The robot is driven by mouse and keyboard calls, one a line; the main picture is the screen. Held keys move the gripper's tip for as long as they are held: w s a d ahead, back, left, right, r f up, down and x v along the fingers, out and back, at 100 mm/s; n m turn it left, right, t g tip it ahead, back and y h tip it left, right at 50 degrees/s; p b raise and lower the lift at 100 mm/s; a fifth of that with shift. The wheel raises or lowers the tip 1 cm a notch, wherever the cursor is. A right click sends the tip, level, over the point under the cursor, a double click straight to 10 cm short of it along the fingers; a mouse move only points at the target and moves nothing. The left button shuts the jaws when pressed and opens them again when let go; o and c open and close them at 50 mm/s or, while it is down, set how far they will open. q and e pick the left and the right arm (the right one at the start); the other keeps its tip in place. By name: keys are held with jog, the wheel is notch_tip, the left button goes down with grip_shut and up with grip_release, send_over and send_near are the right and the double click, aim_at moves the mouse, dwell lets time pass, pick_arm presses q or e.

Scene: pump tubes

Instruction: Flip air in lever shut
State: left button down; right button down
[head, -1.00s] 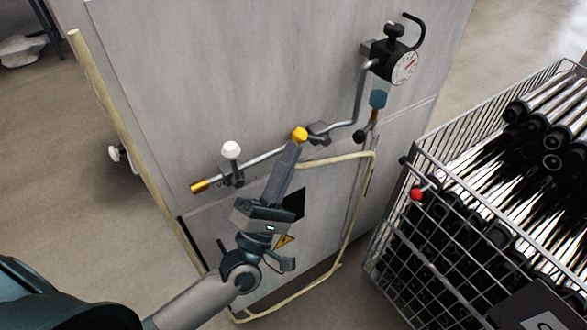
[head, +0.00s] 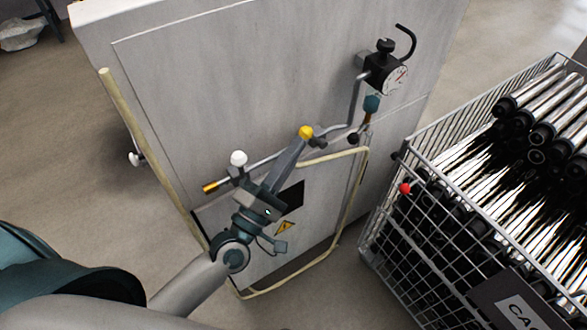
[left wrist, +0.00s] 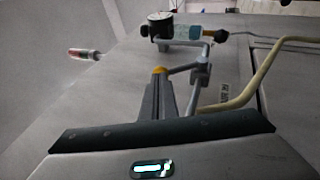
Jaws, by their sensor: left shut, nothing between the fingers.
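A lever with a yellow knob (head: 305,132) sits on the pipe along the grey cabinet's face, beside a dark valve body (head: 322,140). Which line the lever serves is not readable. My left gripper (head: 300,145) is shut and empty, its fingertips at the yellow knob. In the left wrist view the yellow knob (left wrist: 159,70) shows just past the fingertips (left wrist: 158,82), with the lever arm running right to the valve (left wrist: 202,72). Whether they touch is unclear. A second valve with a white knob (head: 238,158) is farther left on the pipe. My right gripper is out of view.
A pressure gauge (head: 397,78) with a black regulator is at the cabinet's upper right. A pale hose (head: 345,228) loops below the pipe. A wire cart (head: 425,225) full of dark-ended metal tubes stands right of the cabinet. Open floor lies left.

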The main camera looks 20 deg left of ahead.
aim_at(307, 133)
pick_arm(q)
jog(key=shift+w+d+r+p, duration=0.15)
jog(key=shift+r+p, duration=0.3)
jog(key=shift+p, duration=0.15)
jog(key=shift+w+d+r+p, duration=0.1)
jog(key=shift+r+p, duration=0.3)
jog(key=shift+p, duration=0.2)
jog(key=shift+w+d+r+p, duration=0.4)
jog(key=shift+w+r+p, duration=0.1)
jog(key=shift+r+p, duration=0.1)
jog(key=shift+w+d+r+p, duration=0.35)
jog(key=shift+w+r+p, duration=0.1)
jog(key=shift+r+p, duration=0.15)
jog(key=shift+w+d+r+p, duration=0.25)
jog(key=shift+w+d+p, duration=0.1)
jog(key=shift+w+d, duration=0.25)
jog(key=shift+a, duration=0.1)
